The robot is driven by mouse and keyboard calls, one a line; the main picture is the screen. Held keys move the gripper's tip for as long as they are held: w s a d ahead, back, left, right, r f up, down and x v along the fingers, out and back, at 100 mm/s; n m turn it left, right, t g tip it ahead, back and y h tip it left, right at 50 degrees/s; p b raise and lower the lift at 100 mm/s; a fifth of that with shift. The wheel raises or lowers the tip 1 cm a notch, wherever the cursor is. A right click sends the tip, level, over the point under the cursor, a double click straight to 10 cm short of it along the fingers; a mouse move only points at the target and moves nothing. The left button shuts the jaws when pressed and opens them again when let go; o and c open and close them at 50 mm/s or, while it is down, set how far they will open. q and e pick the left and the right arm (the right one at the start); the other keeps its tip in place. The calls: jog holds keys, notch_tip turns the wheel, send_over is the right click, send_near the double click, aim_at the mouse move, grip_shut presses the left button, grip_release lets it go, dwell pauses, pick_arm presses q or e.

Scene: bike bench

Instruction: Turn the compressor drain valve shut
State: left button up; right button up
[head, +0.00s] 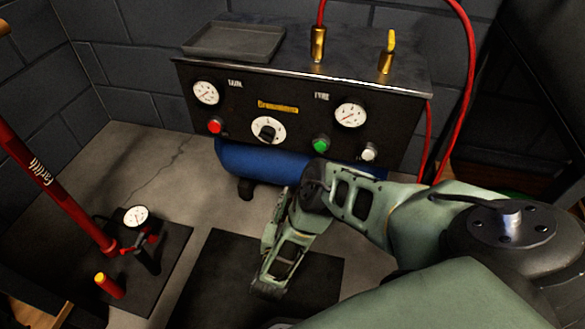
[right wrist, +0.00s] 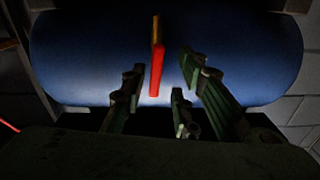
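The compressor's blue tank (head: 240,163) lies under the black control panel in the head view and fills much of the right wrist view (right wrist: 80,60). The drain valve shows in the right wrist view as an upright red lever (right wrist: 156,72) with a brass-coloured upper part, in front of the tank. It is hidden in the head view. My right gripper (head: 268,284) is below the tank front in the head view. In the right wrist view its fingers (right wrist: 157,88) are spread on both sides of the lever, with visible gaps. My left gripper is not in view.
The control panel (head: 290,105) has gauges, a dial and coloured buttons above the tank. A black tray (head: 235,42) and brass fittings sit on top. A red floor pump (head: 100,240) stands at the left on a dark mat. A dark floor mat (head: 215,275) lies under my gripper.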

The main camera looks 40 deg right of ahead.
jog(key=shift+d, duration=0.2)
jog(key=shift+s, duration=0.35)
jog(key=c, duration=0.4)
grip_shut()
jog(key=shift+w, duration=0.1)
